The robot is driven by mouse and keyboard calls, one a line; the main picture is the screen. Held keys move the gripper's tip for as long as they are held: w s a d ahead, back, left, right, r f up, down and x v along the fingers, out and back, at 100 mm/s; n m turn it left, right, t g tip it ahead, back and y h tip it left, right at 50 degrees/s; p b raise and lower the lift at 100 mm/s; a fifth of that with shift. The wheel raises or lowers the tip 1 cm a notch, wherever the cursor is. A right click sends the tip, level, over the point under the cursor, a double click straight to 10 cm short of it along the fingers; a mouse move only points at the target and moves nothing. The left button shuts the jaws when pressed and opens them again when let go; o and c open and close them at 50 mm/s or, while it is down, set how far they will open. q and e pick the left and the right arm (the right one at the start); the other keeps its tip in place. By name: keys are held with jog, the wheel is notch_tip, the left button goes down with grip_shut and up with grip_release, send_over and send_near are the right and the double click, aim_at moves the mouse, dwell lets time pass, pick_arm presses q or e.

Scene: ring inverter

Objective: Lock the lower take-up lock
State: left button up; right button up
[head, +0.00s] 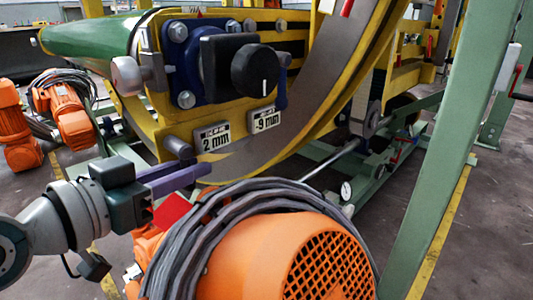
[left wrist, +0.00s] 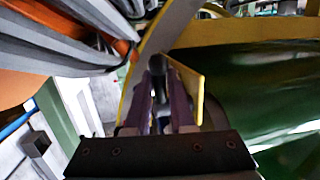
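In the left wrist view, a dark round bar (left wrist: 161,72) lies between and just beyond the fingertips of the open left gripper (left wrist: 163,82). I cannot tell whether the fingers touch it. My right gripper is out of view.
An orange motor (head: 280,250) with grey cables (head: 200,225) stands close below and right of the left gripper. A green roller (head: 90,35) is behind the plate. A green post (head: 450,150) slants up at right. More orange motors (head: 68,115) stand at left.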

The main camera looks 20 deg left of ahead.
pick_arm(q)
jog(key=shift+o, duration=0.5)
jog(key=shift+s+r, duration=0.15)
jog(key=shift+s, duration=0.15)
jog(key=p+v, duration=0.3)
jog(key=v, duration=0.6)
jog(key=shift+p, duration=0.4)
jog(key=shift+s+a+r, duration=0.1)
